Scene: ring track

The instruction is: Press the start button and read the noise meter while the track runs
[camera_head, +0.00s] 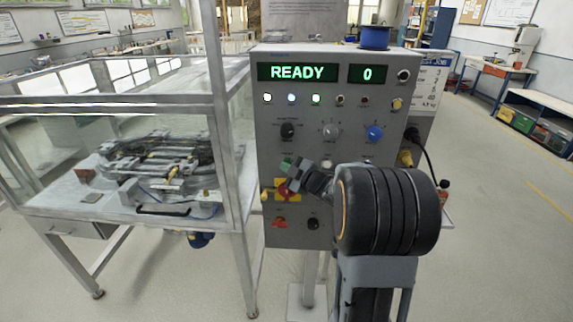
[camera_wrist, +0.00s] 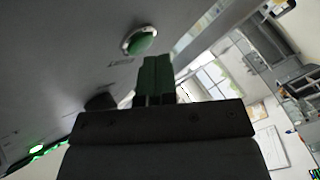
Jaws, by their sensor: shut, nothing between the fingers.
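The grey control panel (camera_head: 270,110) stands in the middle of the head view. Its green display (camera_head: 297,72) reads READY and a smaller display (camera_head: 370,74) reads 0. I cannot tell whether either is the noise meter. My gripper (camera_head: 290,166) is in front of the panel's left side, above the red emergency button (camera_head: 286,190). In the wrist view, a round green button (camera_wrist: 142,41) with a pale rim sits on the panel, just beyond the tips of my gripper (camera_wrist: 157,62). The fingers are shut and empty, and a small gap to the button shows.
A glass-walled case (camera_head: 120,105) at left holds the track mechanism (camera_head: 165,160). Several knobs, such as a blue one (camera_head: 374,133), and small lamps cover the panel. A blue spool (camera_head: 375,38) sits on top. Open floor lies to the right.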

